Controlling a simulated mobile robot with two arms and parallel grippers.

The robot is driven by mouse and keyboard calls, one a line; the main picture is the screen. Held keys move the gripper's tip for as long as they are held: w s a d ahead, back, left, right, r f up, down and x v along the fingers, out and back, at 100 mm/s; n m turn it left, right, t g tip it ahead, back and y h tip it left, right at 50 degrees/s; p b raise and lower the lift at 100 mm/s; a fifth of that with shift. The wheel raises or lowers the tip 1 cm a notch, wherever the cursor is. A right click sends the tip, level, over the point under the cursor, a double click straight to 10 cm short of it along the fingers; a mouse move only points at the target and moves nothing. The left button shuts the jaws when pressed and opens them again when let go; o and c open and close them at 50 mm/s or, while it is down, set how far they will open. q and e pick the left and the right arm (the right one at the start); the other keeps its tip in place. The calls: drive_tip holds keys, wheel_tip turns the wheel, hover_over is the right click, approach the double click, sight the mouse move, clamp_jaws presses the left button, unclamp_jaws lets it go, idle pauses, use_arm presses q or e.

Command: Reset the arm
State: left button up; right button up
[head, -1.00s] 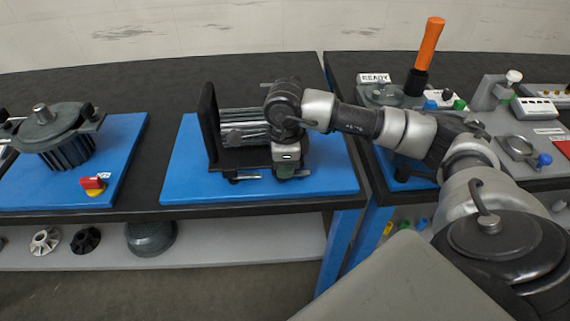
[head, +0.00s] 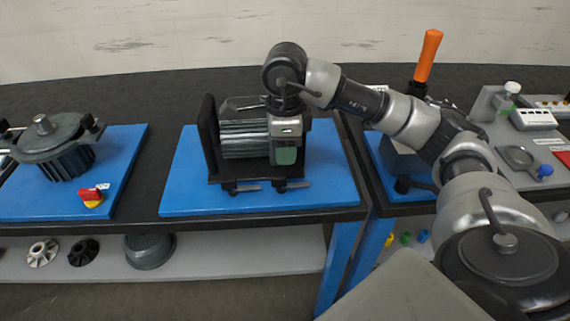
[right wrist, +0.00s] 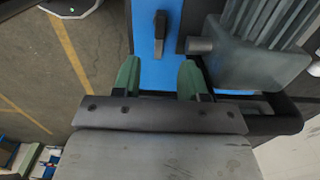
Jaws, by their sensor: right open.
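My right arm reaches in from the right in the head view. Its gripper (head: 286,156) points down in front of the right end of a ribbed grey motor (head: 240,146), which sits in a black bracket on a blue board. In the right wrist view, the two green fingertips of my right gripper (right wrist: 160,80) stand apart with nothing between them. The motor (right wrist: 262,62) is to their right there, apart from the fingers. My gripper hides part of the motor in the head view. My left gripper is not in view.
The blue board (head: 330,183) carries black clamp levers (head: 242,189) at its front. An orange-handled tool (head: 428,58) stands at right.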

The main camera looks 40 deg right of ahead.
wheel_tip(320, 180, up, 2)
drive_tip(key=shift+r, duration=0.1)
idle(0.5)
